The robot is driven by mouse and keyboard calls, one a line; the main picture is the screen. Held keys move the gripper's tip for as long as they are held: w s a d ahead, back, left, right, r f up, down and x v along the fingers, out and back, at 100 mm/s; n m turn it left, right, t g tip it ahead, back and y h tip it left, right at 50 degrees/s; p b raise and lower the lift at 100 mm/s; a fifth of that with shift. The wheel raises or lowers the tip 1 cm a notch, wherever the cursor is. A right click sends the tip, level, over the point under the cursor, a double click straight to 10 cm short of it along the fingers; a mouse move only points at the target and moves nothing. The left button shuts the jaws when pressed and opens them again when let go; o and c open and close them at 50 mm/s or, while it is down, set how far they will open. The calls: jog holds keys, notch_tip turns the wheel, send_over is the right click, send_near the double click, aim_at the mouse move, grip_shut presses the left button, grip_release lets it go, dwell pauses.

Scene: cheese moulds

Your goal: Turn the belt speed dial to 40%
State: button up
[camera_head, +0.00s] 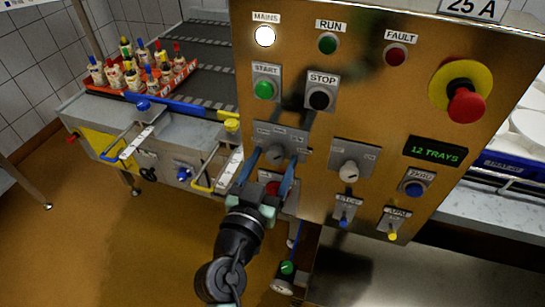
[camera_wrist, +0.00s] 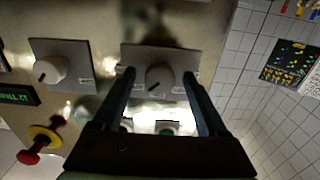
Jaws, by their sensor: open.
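My gripper (camera_head: 272,162) is open in front of the steel control panel, with its two blue fingers on either side of a grey dial (camera_head: 275,154). In the wrist view this dial (camera_wrist: 158,78) sits on a grey plate between the open fingers (camera_wrist: 160,80); I cannot tell whether they touch it. The plate has small markings that are too blurred to read, so its setting and name are unclear. A second, paler dial (camera_head: 348,171) is to its right in the head view; it also shows at the left of the wrist view (camera_wrist: 50,70). Its label is unreadable too.
Above the dials are the green START button (camera_head: 263,89), the black STOP button (camera_head: 319,97) and a red emergency button (camera_head: 466,104). A display (camera_head: 435,151) reads 12 TRAYS. Small switches (camera_head: 345,211) sit below. A conveyor with an orange tray (camera_head: 188,70) of bottles stands left.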

jog(key=shift+w, duration=0.1)
grip_shut()
dwell(0.4)
jog(key=shift+n, duration=0.4)
jog(key=n, duration=0.7)
jog(key=shift+d+n, duration=0.1)
jog(key=shift+n, duration=0.2)
jog(key=n+p, duration=0.1)
jog(key=n, duration=0.3)
jog(key=shift+r+n, duration=0.15)
jog(key=shift+n, duration=0.15)
jog(key=n+p, duration=0.1)
jog(key=n, duration=0.3)
jog(key=shift+n+p, duration=0.4)
